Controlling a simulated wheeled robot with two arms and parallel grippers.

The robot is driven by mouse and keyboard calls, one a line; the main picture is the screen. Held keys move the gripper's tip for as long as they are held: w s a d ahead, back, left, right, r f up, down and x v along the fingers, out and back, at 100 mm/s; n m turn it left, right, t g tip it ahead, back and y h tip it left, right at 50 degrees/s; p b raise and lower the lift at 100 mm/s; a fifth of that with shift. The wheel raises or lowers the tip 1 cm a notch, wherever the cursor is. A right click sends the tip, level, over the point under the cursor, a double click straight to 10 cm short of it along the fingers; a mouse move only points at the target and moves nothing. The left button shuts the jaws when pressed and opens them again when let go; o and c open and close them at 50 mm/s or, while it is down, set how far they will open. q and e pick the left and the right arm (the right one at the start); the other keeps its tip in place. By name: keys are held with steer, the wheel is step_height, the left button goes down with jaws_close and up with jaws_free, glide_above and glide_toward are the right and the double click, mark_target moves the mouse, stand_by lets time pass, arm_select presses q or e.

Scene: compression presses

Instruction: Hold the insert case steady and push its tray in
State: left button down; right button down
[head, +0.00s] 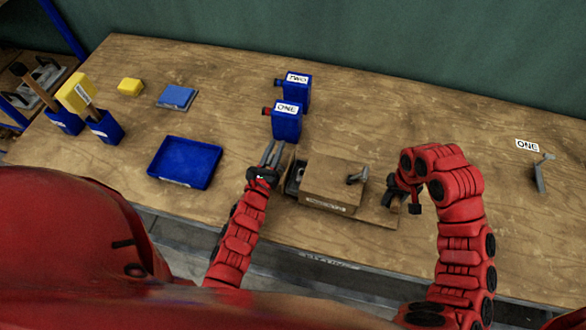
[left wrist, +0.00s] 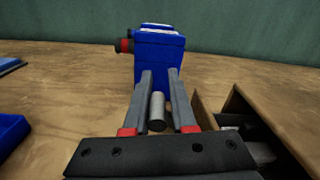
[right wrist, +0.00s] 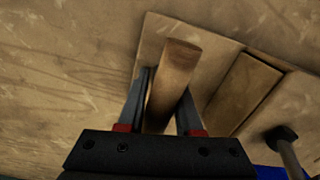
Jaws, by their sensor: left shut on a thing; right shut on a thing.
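The insert case (head: 335,182) is a brown wooden box on a board near the table's front edge, with a grey handle (head: 357,176) on top. Its tray (head: 295,178) sticks out of the left side, showing dark contents; it also appears at the lower right of the left wrist view (left wrist: 245,130). My left gripper (head: 273,152) is left of the tray, shut on a grey cylindrical knob (left wrist: 157,112). Whether the knob joins the tray is hidden. My right gripper (right wrist: 163,95) is shut on an upright wooden post (right wrist: 175,65) at the board's right end.
Two blue boxes labelled ONE (head: 287,122) and TWO (head: 297,90) stand behind my left gripper. A blue tray (head: 185,162), a blue block (head: 177,96) and a yellow block (head: 131,87) lie at left. A grey lever (head: 541,175) stands at right. The right back table is clear.

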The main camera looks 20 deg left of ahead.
arm_select(q)
steer(key=shift+s+d+f, duration=0.1)
steer(key=shift+d+f, duration=0.05)
steer(key=shift+d, duration=0.85)
steer(key=shift+s+d+f, duration=0.1)
steer(key=shift+d+f, duration=0.05)
steer(key=shift+d, duration=0.85)
steer(key=c, duration=1)
jaws_free()
steer(key=o, duration=0.3)
steer(key=shift+w+r, duration=0.1)
steer(key=shift+r, duration=0.05)
steer(key=shift+o, duration=0.2)
steer(key=s, duration=0.7)
steer(key=shift+s+a, duration=0.2)
steer(key=shift+s, duration=0.1)
arm_select(e)
steer(key=c, duration=0.5)
jaws_free()
arm_select(q)
steer(key=shift+r, duration=0.15)
arm_select(e)
steer(key=shift+r, duration=0.15)
